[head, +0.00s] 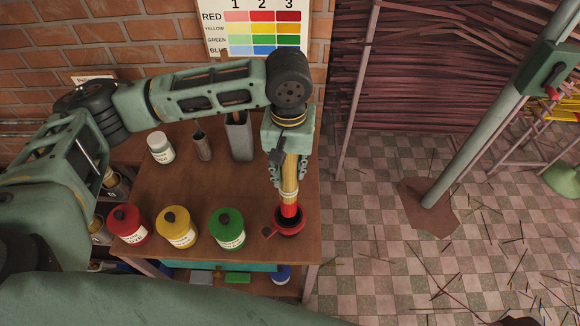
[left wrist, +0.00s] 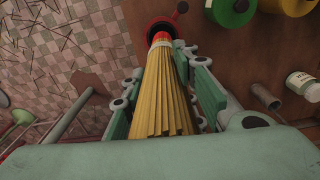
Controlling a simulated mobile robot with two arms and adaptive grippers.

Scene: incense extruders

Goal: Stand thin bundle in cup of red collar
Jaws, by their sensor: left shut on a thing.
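My left gripper (head: 289,172) is shut on the thin bundle, a sheaf of yellow sticks (head: 290,178) tied with a pale band and red at its lower end. The bundle hangs upright, its red end at the mouth of the dark cup with a red collar (head: 289,221) near the table's right edge. I cannot tell how deep the red end sits in the cup. In the left wrist view the bundle (left wrist: 162,100) runs between the fingers (left wrist: 165,85) toward the red collar (left wrist: 160,24). My right gripper is not in view.
Red (head: 127,223), yellow (head: 177,227) and green (head: 228,228) jars stand in a row left of the cup on the wooden table (head: 180,188). A white bottle (head: 160,148), a small grey tube (head: 202,146) and a tall grey holder (head: 239,136) stand behind. A colour chart (head: 262,28) hangs on the brick wall.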

